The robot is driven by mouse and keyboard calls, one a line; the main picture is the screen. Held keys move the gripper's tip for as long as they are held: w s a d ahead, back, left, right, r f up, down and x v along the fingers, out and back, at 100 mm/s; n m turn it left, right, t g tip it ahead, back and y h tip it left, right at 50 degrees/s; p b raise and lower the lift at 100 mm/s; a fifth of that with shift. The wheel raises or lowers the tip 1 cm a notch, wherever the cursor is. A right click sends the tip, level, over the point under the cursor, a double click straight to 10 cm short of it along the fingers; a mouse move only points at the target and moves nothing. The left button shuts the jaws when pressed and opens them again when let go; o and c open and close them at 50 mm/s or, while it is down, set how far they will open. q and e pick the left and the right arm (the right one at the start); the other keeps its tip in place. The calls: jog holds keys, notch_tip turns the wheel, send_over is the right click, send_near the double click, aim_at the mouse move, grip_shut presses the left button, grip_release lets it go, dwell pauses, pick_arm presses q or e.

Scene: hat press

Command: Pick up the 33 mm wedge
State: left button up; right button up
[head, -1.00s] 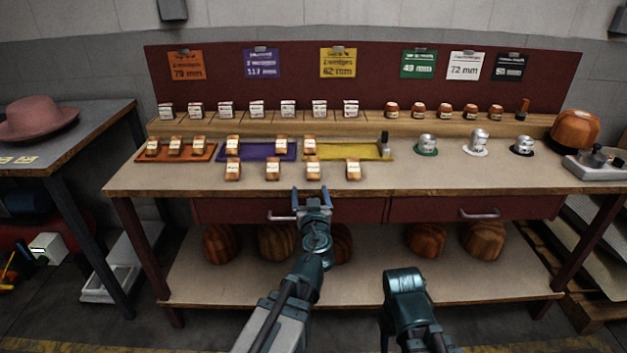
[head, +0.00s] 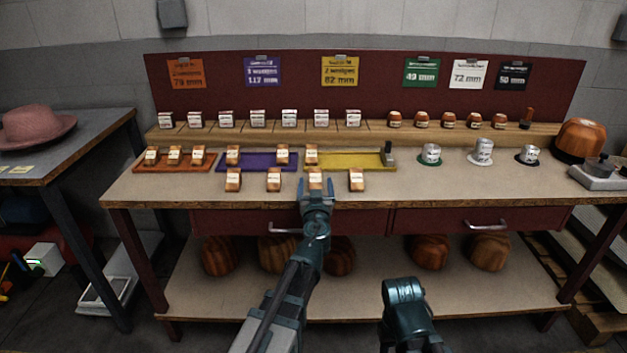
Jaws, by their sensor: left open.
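Several small wooden wedges with white labels stand on the bench; the labels are too small to read, so I cannot tell which is 33 mm. A front row has one at the left (head: 233,180), one beside it (head: 274,180), a third (head: 315,179) and one at the right (head: 356,180). My left gripper (head: 316,186) is open, its fingers at the third wedge from the left. I cannot tell whether they touch it. Part of my right arm shows at lower right, but its gripper is not visible.
Behind the row lie an orange tray (head: 170,167), a purple tray (head: 262,168) and a yellow tray (head: 370,161), with wedges on them. More labelled blocks line the back shelf (head: 370,124). Metal pieces and a brown hat block (head: 581,138) stand at right. The bench front (head: 430,187) is clear.

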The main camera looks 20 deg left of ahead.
aim_at(315, 172)
pick_arm(q)
jog(key=shift+x, duration=2.65)
jog(key=shift+s+r, duration=0.1)
jog(key=shift+r, duration=0.05)
jog(key=shift+c, duration=0.2)
grip_shut()
